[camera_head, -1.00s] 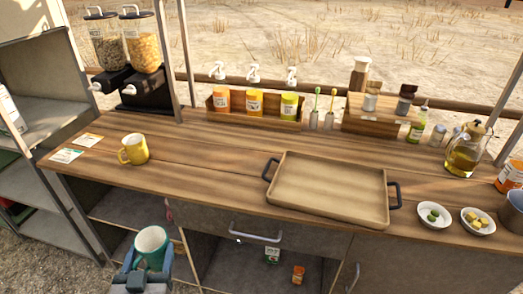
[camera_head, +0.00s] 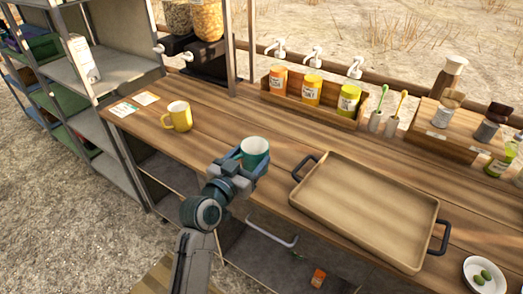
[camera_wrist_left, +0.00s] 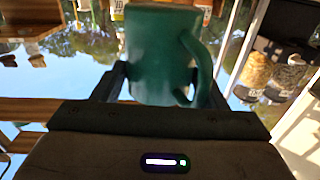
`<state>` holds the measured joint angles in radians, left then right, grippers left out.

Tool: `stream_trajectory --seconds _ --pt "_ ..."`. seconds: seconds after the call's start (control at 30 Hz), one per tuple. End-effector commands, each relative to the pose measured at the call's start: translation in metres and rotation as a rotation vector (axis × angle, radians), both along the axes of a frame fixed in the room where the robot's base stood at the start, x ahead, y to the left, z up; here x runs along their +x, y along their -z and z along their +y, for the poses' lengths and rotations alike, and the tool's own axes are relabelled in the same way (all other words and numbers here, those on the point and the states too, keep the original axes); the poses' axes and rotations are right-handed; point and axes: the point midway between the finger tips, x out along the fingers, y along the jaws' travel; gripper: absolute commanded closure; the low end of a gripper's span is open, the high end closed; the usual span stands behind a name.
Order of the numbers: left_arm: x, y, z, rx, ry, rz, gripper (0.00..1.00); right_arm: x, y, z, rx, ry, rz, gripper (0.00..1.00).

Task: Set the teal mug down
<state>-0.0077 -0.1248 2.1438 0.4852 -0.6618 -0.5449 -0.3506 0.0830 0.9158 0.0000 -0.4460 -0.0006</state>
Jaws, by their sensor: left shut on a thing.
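The teal mug (camera_head: 255,152) is held in my left gripper (camera_head: 247,160), near the counter's front edge in the head view. The gripper is shut on it, and the mug looks upright there. In the left wrist view the mug (camera_wrist_left: 160,55) sits between the two fingers, with its handle on the right. The wooden counter (camera_head: 220,118) lies under and behind it; whether the mug touches the wood cannot be told. My right gripper is not in view.
A yellow mug (camera_head: 178,116) stands on the counter to the left. A wooden tray (camera_head: 365,210) with dark handles lies to the right. A rack of jars (camera_head: 311,92) stands at the back. Bare wood lies between the yellow mug and the tray.

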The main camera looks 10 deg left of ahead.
Motion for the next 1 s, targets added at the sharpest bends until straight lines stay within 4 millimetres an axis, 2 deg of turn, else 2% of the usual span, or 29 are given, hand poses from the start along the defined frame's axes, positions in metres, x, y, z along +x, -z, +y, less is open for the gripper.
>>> stream_trajectory --seconds 0.03,0.1,0.2,0.47,0.57,0.7,1.0 --pt "0.015 -0.002 0.000 0.001 0.001 -0.001 0.58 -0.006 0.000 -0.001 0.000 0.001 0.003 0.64" --pt "0.031 0.000 0.001 0.000 0.000 -0.001 0.58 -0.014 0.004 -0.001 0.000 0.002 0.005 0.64" --pt "0.048 0.002 0.001 0.000 -0.001 -0.001 0.58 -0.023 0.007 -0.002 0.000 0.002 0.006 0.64" --pt "0.073 0.006 0.002 -0.001 -0.001 0.000 0.58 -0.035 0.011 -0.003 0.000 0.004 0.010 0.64" --pt "0.070 0.028 0.002 -0.001 -0.001 0.006 0.58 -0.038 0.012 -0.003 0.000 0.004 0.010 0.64" --pt "0.070 0.041 0.002 -0.001 -0.001 0.001 0.58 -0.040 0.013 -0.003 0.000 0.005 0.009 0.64" --pt "0.070 0.043 0.002 -0.001 -0.001 -0.001 0.58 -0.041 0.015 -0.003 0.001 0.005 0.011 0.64"
